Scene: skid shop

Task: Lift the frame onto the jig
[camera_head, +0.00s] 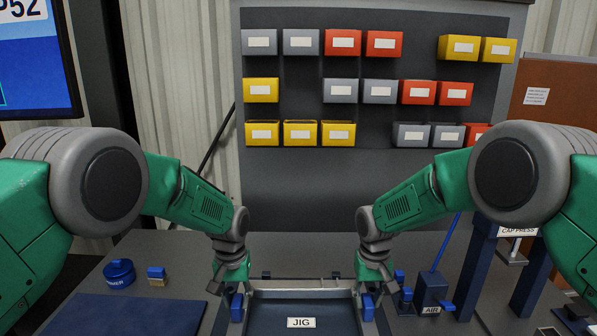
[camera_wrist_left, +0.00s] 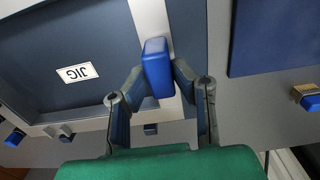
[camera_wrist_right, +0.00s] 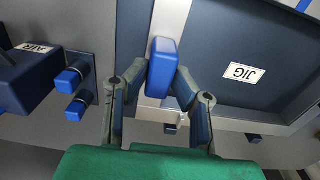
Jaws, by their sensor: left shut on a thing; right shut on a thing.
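The light grey metal frame (camera_head: 310,284) lies around the dark blue jig plate (camera_head: 272,322) with the JIG label, at the bottom middle of the head view. My left gripper (camera_head: 236,290) is shut on the frame's left blue handle (camera_head: 237,308). That handle is between the fingers in the left wrist view (camera_wrist_left: 157,68). My right gripper (camera_head: 368,290) is shut on the right blue handle (camera_head: 367,308), which also shows in the right wrist view (camera_wrist_right: 161,68). I cannot tell whether the frame touches the jig or hangs just above it. Its near edge is out of the head view.
A blue mat (camera_head: 130,314), a round blue tin (camera_head: 119,273) and a brush (camera_head: 156,276) are on the left. The blue AIR block (camera_head: 431,291) and the cap press (camera_head: 478,262) stand on the right. A bin rack (camera_head: 290,185) rises behind.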

